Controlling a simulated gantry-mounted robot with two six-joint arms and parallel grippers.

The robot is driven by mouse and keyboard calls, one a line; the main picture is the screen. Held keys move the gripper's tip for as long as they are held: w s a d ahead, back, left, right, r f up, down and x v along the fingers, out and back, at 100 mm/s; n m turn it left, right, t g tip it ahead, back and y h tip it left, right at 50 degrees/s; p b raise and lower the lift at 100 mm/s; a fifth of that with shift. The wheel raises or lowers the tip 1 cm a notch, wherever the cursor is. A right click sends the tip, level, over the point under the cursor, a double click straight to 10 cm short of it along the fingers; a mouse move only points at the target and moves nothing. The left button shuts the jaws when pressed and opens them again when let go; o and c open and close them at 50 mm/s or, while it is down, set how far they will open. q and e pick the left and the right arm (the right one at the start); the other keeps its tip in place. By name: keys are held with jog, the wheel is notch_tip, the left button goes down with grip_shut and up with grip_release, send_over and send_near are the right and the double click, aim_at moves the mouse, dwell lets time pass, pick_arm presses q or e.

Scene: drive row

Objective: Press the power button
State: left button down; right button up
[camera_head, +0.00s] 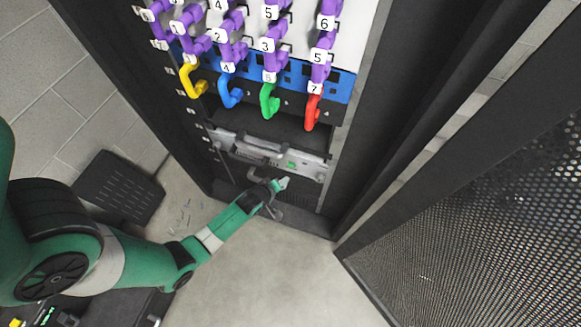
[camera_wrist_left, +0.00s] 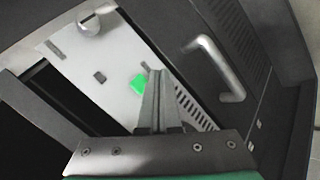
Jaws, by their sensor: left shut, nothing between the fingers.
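The closed fingers also show in the left wrist view (camera_wrist_left: 157,82). Whether the tips touch the panel or the button, I cannot tell. My right gripper is not in view.
Purple numbered plugs (camera_head: 268,46) and yellow, blue, green and red cable loops (camera_head: 270,100) hang above the unit. A metal handle (camera_wrist_left: 218,68) stands out near the fingers. A perforated door (camera_head: 480,220) stands open at right.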

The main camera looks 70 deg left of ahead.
aim_at(291, 165)
pick_arm(q)
jog(key=shift+w+a+b, duration=0.4)
jog(key=shift+w+a, duration=0.8)
jog(key=shift+a, duration=0.1)
dwell(1.1)
jog(key=shift+w+a, duration=0.3)
jog(key=shift+w+a+b, duration=0.3)
dwell(0.8)
jog(key=shift+s+d, duration=0.1)
jog(key=shift+s+d+p, duration=0.45)
jog(key=shift+s+d, duration=0.05)
